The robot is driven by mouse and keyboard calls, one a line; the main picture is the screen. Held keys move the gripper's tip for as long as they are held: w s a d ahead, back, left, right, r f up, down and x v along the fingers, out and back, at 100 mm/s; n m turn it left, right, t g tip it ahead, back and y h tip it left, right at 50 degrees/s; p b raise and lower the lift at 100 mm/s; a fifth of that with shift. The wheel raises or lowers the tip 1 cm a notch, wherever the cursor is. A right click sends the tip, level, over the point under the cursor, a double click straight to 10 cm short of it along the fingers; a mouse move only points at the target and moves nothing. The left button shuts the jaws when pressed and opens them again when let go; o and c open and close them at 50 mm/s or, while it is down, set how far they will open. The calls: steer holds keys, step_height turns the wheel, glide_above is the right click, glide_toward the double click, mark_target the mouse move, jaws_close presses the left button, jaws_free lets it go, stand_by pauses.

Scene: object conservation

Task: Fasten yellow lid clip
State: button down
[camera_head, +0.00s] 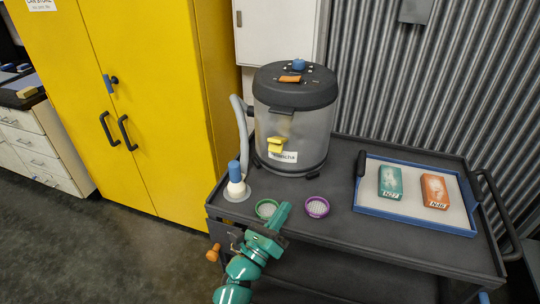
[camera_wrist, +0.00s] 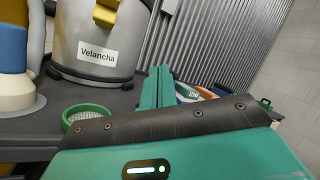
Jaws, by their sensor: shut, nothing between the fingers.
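The yellow lid clip (camera_head: 275,145) is on the front of a grey translucent canister (camera_head: 290,128) with a dark lid (camera_head: 294,88). The clip hangs below the lid's dark front tab (camera_head: 281,110), apart from it. Its lower part shows at the top of the wrist view (camera_wrist: 106,14), above the "Velancha" label (camera_wrist: 98,55). My gripper (camera_head: 281,214) is in front of the canister, lower than the clip and apart from it. In the wrist view its green fingers (camera_wrist: 158,88) are together with nothing between them.
The canister stands on a dark cart (camera_head: 345,150). A blue-capped white bottle (camera_head: 236,182), a green mesh cup (camera_head: 266,207) and a purple mesh cup (camera_head: 317,206) are near the cart's front. A blue-rimmed tray (camera_head: 375,210) with two labelled blocks is at right. A yellow cabinet (camera_head: 165,100) stands left.

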steer(key=w+a+f+m+t+y, duration=0.2)
steer(key=w+a+m+y, duration=0.1)
steer(key=a+y, duration=0.3)
steer(key=shift+w+a+f, duration=0.15)
steer(key=shift+a+f, duration=0.1)
steer(key=shift+f, duration=0.05)
steer(key=p, duration=0.4)
glide_toward(277, 145)
steer(key=w+f, duration=0.4)
steer(key=w+r+p, duration=0.1)
steer(key=w+d+r+p, duration=0.1)
steer(key=shift+d+r, duration=0.15)
steer(key=shift+r, duration=0.1)
steer(key=shift+d+r+b, duration=0.1)
steer(key=shift+b, duration=0.4)
